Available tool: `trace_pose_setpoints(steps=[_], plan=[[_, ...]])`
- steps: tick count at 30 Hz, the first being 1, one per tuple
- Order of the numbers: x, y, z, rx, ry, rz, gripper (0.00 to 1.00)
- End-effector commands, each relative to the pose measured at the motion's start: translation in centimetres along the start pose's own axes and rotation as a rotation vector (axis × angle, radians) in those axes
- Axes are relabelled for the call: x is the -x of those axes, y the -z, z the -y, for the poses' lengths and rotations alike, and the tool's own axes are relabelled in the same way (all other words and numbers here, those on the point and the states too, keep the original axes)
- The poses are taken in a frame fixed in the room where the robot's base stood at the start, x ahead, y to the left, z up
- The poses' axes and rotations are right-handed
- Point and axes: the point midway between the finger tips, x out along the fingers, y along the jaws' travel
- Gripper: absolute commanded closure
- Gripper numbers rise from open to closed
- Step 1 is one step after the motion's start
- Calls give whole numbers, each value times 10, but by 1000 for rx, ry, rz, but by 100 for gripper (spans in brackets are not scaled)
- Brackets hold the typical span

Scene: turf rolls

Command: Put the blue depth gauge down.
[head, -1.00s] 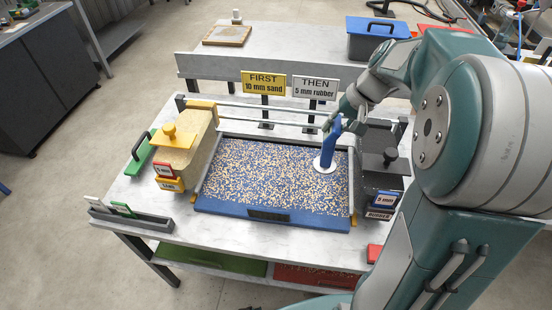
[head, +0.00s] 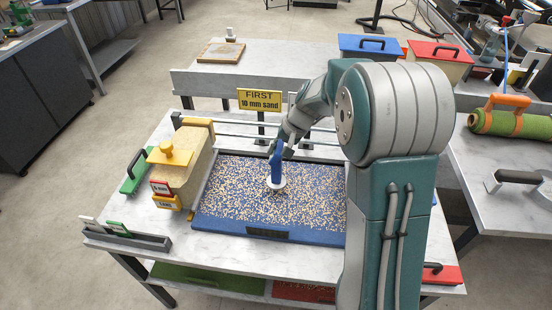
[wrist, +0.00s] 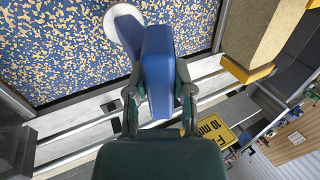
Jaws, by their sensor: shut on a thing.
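The blue depth gauge (head: 276,163) has a blue handle and a round white foot. My gripper (head: 282,148) is shut on the upper part of the handle; the wrist view shows the fingers (wrist: 158,92) on both sides of the blue gauge (wrist: 157,55). The gauge stands about upright over the middle of the blue tray (head: 245,226), which is covered with speckled blue and tan granules. I cannot tell whether the white foot touches the granules. A grey slotted rack (head: 128,240) at the table's front left holds a white and a green piece.
A yellow "FIRST 10 mm sand" sign (head: 260,100) stands behind. My arm hides the tray's right side. A turf roll (head: 510,122) lies on the right table.

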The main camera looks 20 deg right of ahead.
Motion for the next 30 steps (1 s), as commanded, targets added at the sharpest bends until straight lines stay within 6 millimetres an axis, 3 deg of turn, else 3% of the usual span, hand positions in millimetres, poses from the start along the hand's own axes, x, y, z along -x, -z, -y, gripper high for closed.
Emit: trace_pose_setpoints(steps=[8, 17, 18, 20, 30], plan=[[-35, 3, -11, -1, 0, 1, 100], [-37, 3, -11, 0, 0, -1, 100], [-38, 2, -12, 0, 0, -1, 65], [-38, 2, -12, 0, 0, -1, 38], [-38, 2, -12, 0, 0, 0, 35]])
